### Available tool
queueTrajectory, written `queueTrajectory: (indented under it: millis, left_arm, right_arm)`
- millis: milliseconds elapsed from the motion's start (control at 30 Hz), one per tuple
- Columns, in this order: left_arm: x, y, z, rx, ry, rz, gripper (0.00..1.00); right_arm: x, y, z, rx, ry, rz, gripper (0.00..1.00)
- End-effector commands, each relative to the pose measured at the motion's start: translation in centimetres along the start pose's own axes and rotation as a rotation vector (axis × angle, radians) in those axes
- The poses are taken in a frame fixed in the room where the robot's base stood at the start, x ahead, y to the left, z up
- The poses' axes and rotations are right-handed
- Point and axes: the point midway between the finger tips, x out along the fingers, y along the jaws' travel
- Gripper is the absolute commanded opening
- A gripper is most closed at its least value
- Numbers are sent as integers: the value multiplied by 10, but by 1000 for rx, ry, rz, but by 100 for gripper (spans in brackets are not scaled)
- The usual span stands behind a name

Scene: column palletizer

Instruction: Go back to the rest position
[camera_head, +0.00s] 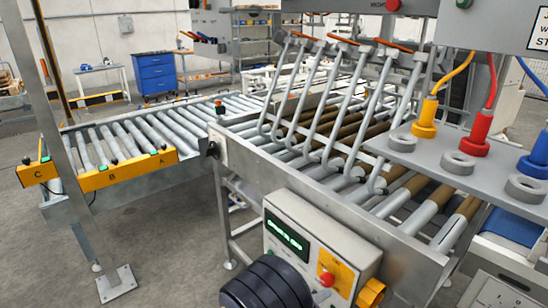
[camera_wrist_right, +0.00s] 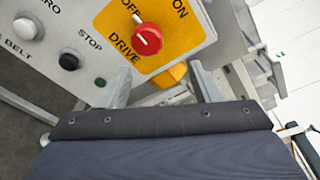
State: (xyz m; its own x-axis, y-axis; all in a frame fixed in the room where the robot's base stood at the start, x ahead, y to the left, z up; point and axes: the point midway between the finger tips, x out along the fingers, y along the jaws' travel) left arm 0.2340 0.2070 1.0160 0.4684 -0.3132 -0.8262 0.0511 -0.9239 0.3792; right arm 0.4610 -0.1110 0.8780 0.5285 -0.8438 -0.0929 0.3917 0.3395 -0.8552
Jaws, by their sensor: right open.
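My right gripper (camera_wrist_right: 160,78) shows in the right wrist view with its two grey fingers apart and nothing between them. The fingers point toward a control box (camera_wrist_right: 70,95) with a red knob (camera_wrist_right: 147,40) on a yellow DRIVE plate. The knob lies just beyond the fingertips in that picture; I cannot tell the exact gap. In the head view the control box (camera_head: 290,222) has a green-lit display (camera_head: 286,234) and the red knob (camera_head: 327,279). My left gripper is not in view.
A roller conveyor (camera_head: 222,140) with bent grey tubes (camera_head: 345,110) runs behind the box. A shelf with yellow, red and blue plugs (camera_head: 473,141) juts in at right.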

Motion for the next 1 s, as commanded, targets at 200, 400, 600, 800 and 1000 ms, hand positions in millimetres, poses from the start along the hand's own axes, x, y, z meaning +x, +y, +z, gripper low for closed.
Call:
queueTrajectory:
  millis: [200, 400, 600, 800, 1000]
  left_arm:
    - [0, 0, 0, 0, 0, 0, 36]
    - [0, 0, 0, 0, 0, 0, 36]
    - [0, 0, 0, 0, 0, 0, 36]
    - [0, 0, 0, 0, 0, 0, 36]
    - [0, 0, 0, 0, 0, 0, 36]
  right_arm:
    - [36, -62, -49, 442, 499, 64, 57]
    - [37, -112, -99, 930, 990, 27, 57]
    - [16, -155, -131, 1426, 1444, -106, 57]
    - [-14, -193, -145, 1909, 1862, -319, 57]
    - [-39, -222, -145, -2147, -2052, 524, 57]
